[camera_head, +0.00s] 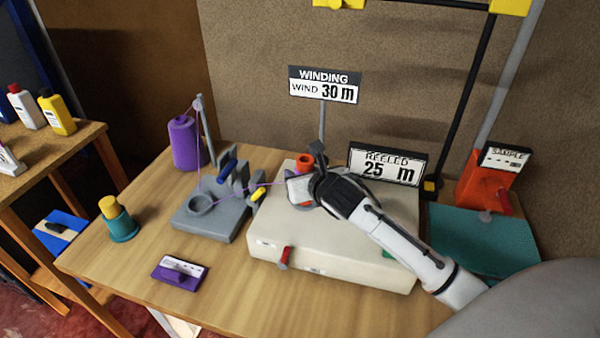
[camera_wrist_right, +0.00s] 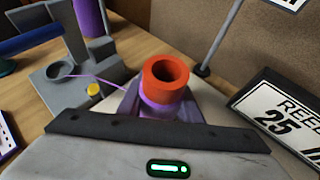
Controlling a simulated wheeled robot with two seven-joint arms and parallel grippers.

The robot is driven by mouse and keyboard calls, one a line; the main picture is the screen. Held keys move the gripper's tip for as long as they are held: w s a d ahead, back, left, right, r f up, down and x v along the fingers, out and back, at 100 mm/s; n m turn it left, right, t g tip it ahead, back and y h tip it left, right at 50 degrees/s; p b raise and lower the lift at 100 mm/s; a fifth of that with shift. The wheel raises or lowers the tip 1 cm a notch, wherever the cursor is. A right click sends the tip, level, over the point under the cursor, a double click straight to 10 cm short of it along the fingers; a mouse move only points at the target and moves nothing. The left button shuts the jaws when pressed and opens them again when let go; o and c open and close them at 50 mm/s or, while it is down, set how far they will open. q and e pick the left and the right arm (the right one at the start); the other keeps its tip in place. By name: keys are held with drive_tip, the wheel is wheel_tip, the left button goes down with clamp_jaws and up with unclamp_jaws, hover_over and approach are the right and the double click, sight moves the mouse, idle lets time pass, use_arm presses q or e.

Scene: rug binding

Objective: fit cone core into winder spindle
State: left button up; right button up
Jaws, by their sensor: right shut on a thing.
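The orange-red cone core (camera_head: 305,161) stands upright over the cream winder box (camera_head: 345,256). In the right wrist view the core (camera_wrist_right: 164,80) shows its open hollow top, with purple around its lower part. My right gripper (camera_head: 302,180) is shut on the core, its arm coming in from the right. The spindle is hidden by the core and gripper, so I cannot tell how the core sits on it. A purple yarn (camera_head: 272,184) runs from the grey guide stand to the core. My left gripper is out of view.
The grey guide stand (camera_head: 210,222) is left of the winder, with a purple yarn cone (camera_head: 186,143) behind it. Signs read "WIND 30 m" (camera_head: 323,88) and "REELED 25 m" (camera_head: 386,164). A teal-and-yellow spool (camera_head: 120,222) and purple holder (camera_head: 180,272) stand at front left.

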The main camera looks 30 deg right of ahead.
drive_tip(key=shift+f, duration=0.15)
drive_tip(key=o, duration=1)
drive_tip(key=shift+o, duration=0.2)
drive_tip(key=shift+s+r, duration=0.15)
drive_tip(key=shift+r, duration=0.15)
drive_tip(key=v, duration=1.1)
drive_tip(key=shift+s, duration=0.35)
drive_tip(key=shift+a+r, duration=0.1)
